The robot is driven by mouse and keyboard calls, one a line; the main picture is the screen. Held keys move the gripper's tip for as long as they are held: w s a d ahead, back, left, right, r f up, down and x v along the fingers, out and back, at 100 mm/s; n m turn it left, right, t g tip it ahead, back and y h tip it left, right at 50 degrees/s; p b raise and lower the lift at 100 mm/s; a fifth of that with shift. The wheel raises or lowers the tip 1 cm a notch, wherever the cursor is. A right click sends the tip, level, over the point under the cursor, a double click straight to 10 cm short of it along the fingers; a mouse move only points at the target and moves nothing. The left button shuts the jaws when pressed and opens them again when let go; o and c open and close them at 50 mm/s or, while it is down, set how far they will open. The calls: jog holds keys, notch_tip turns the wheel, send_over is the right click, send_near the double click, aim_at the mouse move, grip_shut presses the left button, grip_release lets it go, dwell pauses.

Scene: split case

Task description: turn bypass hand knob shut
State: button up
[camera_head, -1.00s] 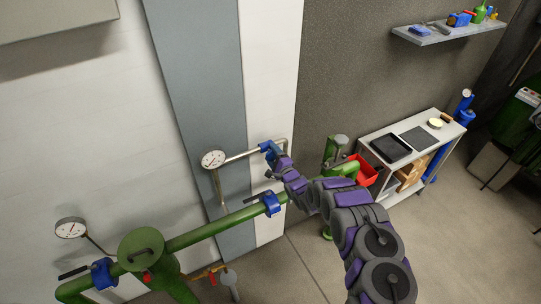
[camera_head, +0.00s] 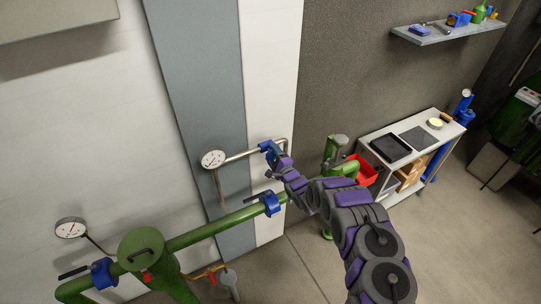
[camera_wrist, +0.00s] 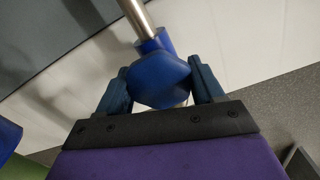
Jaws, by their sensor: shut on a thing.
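The bypass hand knob is the blue part (camera_wrist: 160,82) on the thin silver bypass pipe (camera_wrist: 137,18). In the wrist view the two dark fingers of my gripper (camera_wrist: 162,88) stand on either side of it, shut on it. In the head view my gripper (camera_head: 276,161) is at the blue bypass valve (camera_head: 267,147), above the thick green pipe (camera_head: 220,230). My fingers and arm partly hide the knob there, so its turn angle cannot be told.
A round gauge (camera_head: 213,160) stands left of the bypass valve. Blue valves (camera_head: 271,204) with dark levers sit on the green pipe below. A green strainer (camera_head: 141,249) is at lower left. A white cart (camera_head: 440,134) and red bin (camera_head: 364,170) stand at right.

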jog(key=o, duration=0.6)
jog(key=shift+d+f, duration=0.4)
jog(key=shift+f, duration=0.1)
jog(key=shift+o, duration=1.4)
jog(key=shift+w+d, duration=0.1)
jog(key=shift+w, duration=0.05)
jog(key=shift+o, duration=0.5)
jog(key=shift+d+r, duration=0.1)
jog(key=shift+r, duration=0.25)
jog(key=shift+s, duration=0.7)
jog(key=b+v, duration=0.2)
jog(key=v, duration=1.4)
jog(key=shift+w+d, duration=0.15)
jog(key=shift+d, duration=0.3)
jog(key=shift+w+b, duration=0.1)
jog(key=shift+b, duration=0.2)
